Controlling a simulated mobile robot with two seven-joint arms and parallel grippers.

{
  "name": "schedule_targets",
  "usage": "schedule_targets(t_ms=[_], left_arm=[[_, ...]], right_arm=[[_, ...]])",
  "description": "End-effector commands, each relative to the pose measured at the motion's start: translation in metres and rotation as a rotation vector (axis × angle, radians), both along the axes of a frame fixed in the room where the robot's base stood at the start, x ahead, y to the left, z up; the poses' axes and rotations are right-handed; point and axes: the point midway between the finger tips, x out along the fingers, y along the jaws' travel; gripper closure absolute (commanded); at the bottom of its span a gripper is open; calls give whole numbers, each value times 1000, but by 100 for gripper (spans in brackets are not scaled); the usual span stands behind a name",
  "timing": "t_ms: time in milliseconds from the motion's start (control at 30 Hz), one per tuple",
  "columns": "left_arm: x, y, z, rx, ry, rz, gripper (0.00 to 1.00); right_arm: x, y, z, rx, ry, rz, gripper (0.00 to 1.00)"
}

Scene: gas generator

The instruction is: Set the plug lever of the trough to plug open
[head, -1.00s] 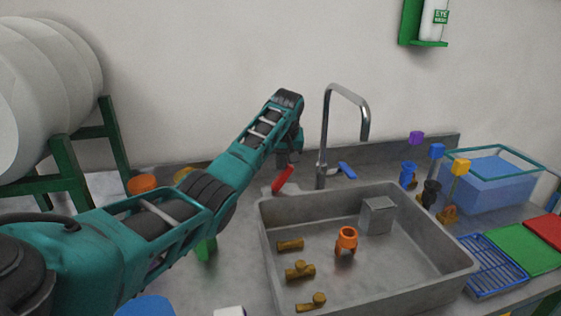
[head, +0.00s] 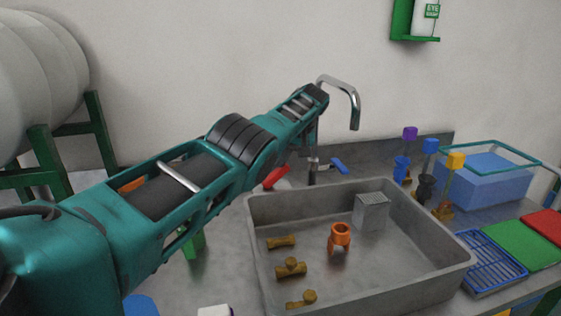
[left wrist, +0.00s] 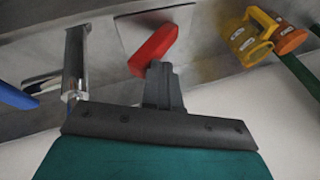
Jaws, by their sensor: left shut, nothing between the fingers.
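The grey trough (head: 258,222) stands on the counter. A red lever (head: 276,177) lies at its back left corner, partly hidden behind my left arm in the head view. The lever shows clearly in the left wrist view (left wrist: 155,45), tilted across a pale plate (left wrist: 132,30). My left gripper (left wrist: 162,72) is shut and empty, its tips close to the lever's lower end; I cannot tell whether they touch. My right gripper is not in view.
The chrome tap (head: 355,105) and its blue handle (head: 338,166) stand close beside my left gripper. Brass fittings (head: 290,268), an orange part (head: 340,236) and a grey block (head: 371,211) are in the trough. Yellow (left wrist: 250,35) and orange pieces (left wrist: 288,40) lie farther off.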

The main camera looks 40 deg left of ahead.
Motion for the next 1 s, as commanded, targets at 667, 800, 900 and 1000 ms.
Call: schedule_targets(t_ms=[667, 800, 900, 1000], left_arm=[[0, -1, -1, -1, 0, 0, 100], [-2, 3, -3, -2, 1, 0, 100], [-5, 5, -4, -2, 0, 0, 100], [-9, 8, -5, -2, 0, 0, 100]], right_arm=[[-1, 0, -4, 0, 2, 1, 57], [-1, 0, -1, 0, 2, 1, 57], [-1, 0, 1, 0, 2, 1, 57], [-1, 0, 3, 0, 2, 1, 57]])
